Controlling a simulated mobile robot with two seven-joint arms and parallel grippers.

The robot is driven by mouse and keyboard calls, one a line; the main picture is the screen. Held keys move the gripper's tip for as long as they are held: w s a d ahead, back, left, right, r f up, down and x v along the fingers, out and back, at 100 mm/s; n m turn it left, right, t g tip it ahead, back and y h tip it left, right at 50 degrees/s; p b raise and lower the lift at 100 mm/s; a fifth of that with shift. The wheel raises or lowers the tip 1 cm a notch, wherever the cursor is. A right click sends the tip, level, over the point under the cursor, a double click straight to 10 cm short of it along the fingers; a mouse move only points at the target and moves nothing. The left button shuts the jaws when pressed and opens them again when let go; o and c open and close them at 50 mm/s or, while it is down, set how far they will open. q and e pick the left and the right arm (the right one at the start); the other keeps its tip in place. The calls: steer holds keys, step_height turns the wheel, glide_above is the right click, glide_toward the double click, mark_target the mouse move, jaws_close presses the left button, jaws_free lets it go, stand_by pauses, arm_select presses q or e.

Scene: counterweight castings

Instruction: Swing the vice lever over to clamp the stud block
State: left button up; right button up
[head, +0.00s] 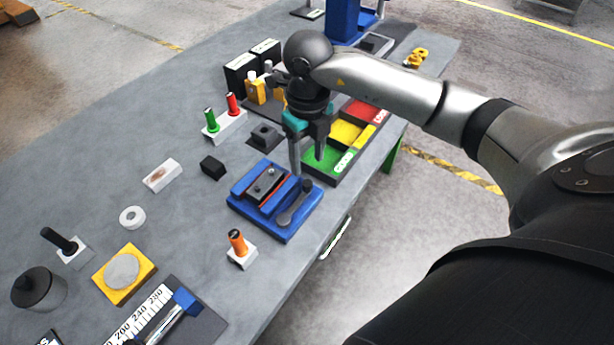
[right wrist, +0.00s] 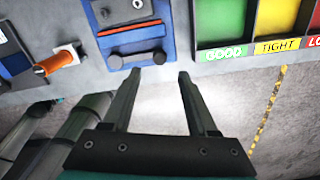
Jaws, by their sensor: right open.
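The blue vice (head: 279,227) sits near the table's front edge, and it also shows in the right wrist view (right wrist: 171,45). The dark stud block (head: 264,187) lies in its bed beside a thin red strip; part of it shows in the right wrist view (right wrist: 128,12). The dark grey lever (head: 293,208) lies along the block's near right side, its round knob toward the far right. In the right wrist view the lever (right wrist: 134,60) is just beyond the fingertips. My right gripper (head: 308,163) is open and empty above the vice's far right side. My left gripper is not in view.
A sorting tray with green (head: 325,163), yellow and red bins stands right of the vice. An orange-handled tool (head: 238,242) stands on a white block at the vice's near side. A small black block (head: 212,167) lies to the left, with bare table around it.

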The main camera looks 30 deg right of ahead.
mark_target(308, 183)
step_height(308, 183, down, 7)
steer(key=shift+r, duration=0.1)
stand_by(0.3)
jaws_close()
stand_by(1.3)
